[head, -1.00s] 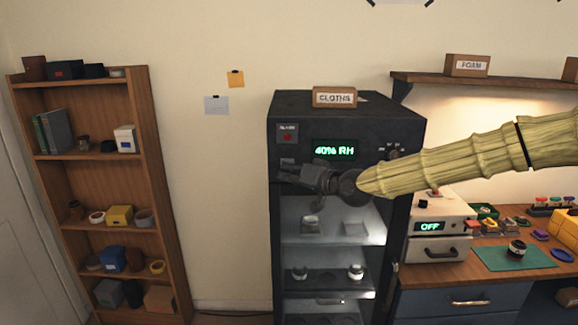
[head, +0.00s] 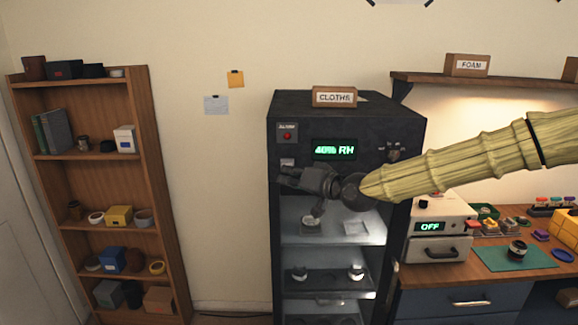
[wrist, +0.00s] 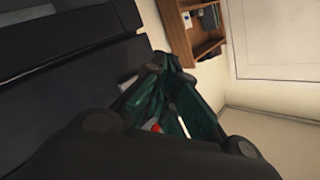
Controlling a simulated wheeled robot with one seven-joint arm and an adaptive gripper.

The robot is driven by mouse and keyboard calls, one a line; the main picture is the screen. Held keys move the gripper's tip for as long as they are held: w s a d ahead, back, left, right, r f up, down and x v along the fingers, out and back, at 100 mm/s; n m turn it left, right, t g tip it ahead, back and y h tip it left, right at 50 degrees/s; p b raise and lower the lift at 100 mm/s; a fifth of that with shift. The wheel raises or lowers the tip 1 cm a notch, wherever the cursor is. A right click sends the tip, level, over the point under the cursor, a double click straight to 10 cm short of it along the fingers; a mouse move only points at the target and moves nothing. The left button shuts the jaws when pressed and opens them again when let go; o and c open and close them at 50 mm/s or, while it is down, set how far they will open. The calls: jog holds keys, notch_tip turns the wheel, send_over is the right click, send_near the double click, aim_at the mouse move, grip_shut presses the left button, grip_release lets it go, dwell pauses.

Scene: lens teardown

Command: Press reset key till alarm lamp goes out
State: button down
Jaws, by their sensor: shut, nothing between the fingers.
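The alarm lamp (head: 287,136) is a small red dot under an ALARM label, at the upper left of the dark cabinet (head: 350,113). It looks red; how brightly it is lit is hard to tell. A small pale key (head: 287,162) sits on the panel below the lamp, its lower part close to or behind my gripper (head: 283,176). My gripper is shut and empty, its tips pointing left just below the key. I cannot tell whether they touch the panel. In the wrist view my dark green fingers (wrist: 168,75) are close together, with a red spot (wrist: 155,128) showing between the finger links.
The cabinet display (head: 335,150) reads 40% RH. A CLOTHS box (head: 335,97) stands on the cabinet top. My arm crosses in front of the cabinet's right side. A wooden shelf (head: 160,190) stands at left, with bare wall between. A workbench (head: 480,275) is at right.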

jog(key=shift+s, duration=2)
jog(key=shift+f, duration=0.15)
jog(key=s+d+f+m+g+h+b, duration=0.15)
jog(key=s+f, duration=0.45)
jog(key=f, duration=0.8)
jog(key=s+d+f+g+h+b, duration=0.15)
jog(key=s+f, duration=0.45)
jog(key=f, duration=0.8)
jog(key=s+d+f+m+g+h, duration=0.1)
jog(key=s+d+f+g+h, duration=0.35)
jog(key=f, duration=1.05)
jog(key=s+d+f+g+h+b, duration=0.1)
jog(key=s+d+f, duration=0.4)
jog(key=s, duration=0.6)
jog(key=s+d+f+g+h+b, duration=0.1)
jog(key=s+d+f, duration=0.4)
jog(key=s+f, duration=0.3)
jog(key=s+d+f+g+h+b, duration=0.1)
jog(key=s+d+f, duration=0.4)
jog(key=s, duration=0.9)
jog(key=shift+d+f+g+h, duration=0.2)
jog(key=shift+f+g+h, duration=0.35)
jog(key=shift+f, duration=0.25)
jog(key=shift+w+n, duration=0.1)
jog(key=shift+n, duration=0.15)
